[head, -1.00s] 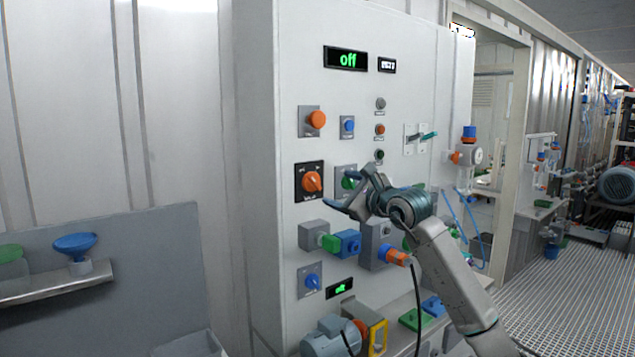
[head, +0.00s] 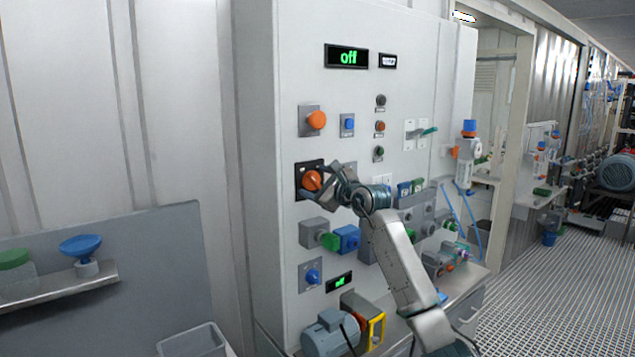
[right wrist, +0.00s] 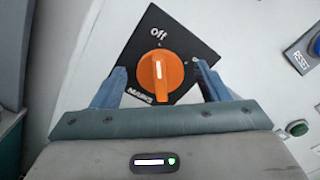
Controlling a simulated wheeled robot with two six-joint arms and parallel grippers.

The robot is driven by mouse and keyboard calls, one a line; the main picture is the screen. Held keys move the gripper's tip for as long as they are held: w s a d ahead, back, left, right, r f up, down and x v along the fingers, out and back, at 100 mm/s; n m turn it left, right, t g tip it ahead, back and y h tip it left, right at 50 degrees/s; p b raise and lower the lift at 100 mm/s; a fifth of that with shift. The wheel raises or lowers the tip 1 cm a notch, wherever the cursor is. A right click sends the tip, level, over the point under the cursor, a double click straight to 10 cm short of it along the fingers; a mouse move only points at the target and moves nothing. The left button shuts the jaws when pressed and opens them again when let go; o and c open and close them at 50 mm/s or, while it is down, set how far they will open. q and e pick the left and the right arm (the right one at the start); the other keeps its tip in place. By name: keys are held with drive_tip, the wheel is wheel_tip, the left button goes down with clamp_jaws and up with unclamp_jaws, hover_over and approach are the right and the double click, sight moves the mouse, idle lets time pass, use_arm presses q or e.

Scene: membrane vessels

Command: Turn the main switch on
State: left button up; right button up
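The main switch is an orange rotary knob (head: 312,181) on a black square plate on the white cabinet front. My right gripper (head: 322,182) is at the switch in the head view. In the right wrist view its two blue fingers (right wrist: 158,88) stand open, one on each side of the knob, with gaps between. My left gripper is not in view.
An orange button (head: 316,120) and a blue button (head: 348,125) sit above the switch. A green connector and blue box (head: 346,239) stick out below it. A blue knob (head: 313,276) is lower down. A blue reset button (right wrist: 316,46) shows at right.

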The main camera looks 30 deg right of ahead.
drive_tip(key=c, duration=0.8)
drive_tip(key=shift+m, duration=0.3)
drive_tip(key=m+b, duration=0.1)
drive_tip(key=m, duration=0.1)
drive_tip(key=shift+m, duration=0.4)
drive_tip(key=m, duration=0.2)
drive_tip(key=m+b, duration=0.1)
drive_tip(key=m, duration=0.1)
drive_tip(key=shift+d+m, duration=0.2)
drive_tip(key=shift+m, duration=0.1)
drive_tip(key=m+b, duration=0.1)
drive_tip(key=m, duration=0.3)
drive_tip(key=shift+d, duration=0.1)
drive_tip(key=shift+d+m, duration=0.1)
drive_tip(key=shift+m, duration=1.7)
